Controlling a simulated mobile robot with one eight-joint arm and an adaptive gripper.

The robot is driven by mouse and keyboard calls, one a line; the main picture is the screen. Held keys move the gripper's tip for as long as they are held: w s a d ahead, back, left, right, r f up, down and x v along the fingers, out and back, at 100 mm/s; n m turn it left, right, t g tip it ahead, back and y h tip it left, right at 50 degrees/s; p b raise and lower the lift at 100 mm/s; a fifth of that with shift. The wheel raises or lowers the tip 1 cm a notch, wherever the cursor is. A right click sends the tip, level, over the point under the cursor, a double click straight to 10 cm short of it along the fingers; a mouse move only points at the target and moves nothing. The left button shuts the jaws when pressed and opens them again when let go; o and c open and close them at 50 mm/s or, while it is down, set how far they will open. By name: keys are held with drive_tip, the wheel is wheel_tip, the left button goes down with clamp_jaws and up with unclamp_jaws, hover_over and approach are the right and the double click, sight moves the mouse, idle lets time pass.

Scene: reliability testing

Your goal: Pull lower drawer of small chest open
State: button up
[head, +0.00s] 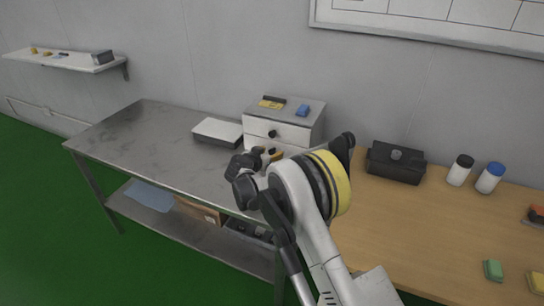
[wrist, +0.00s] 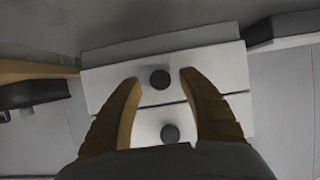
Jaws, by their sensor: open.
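The small white chest (head: 294,133) with two drawers stands at the back of the metal table, near its right end. Its upper drawer has a dark round knob (head: 272,133). The wrist view appears upside down, so the lower drawer (wrist: 215,66) is the upper panel there, with its dark knob (wrist: 160,79). The upper drawer's knob (wrist: 170,132) shows below it. My gripper (wrist: 160,76) is open in front of the lower drawer. Its yellowish fingertips lie on either side of the lower knob, with visible gaps. Depth to the knob is unclear. My arm partly hides the chest front in the head view.
A shallow white-topped tray (head: 218,131) lies left of the chest. A black box (head: 396,163) stands right of it on the wooden table (head: 400,225). A yellow item (head: 271,103) and a blue item (head: 302,110) sit on the chest. The metal table's left part is clear.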

drive_tip(key=shift+w+d+f, duration=0.15)
drive_tip(key=shift+w+f, duration=0.1)
drive_tip(key=shift+w, duration=0.4)
clamp_jaws()
drive_tip(key=s+a, duration=0.1)
drive_tip(key=s, duration=0.3)
drive_tip(key=s+a, duration=0.2)
drive_tip(key=s, duration=0.2)
drive_tip(key=s+a, duration=0.1)
drive_tip(key=s, duration=0.3)
drive_tip(key=shift+s+a, duration=0.3)
unclamp_jaws()
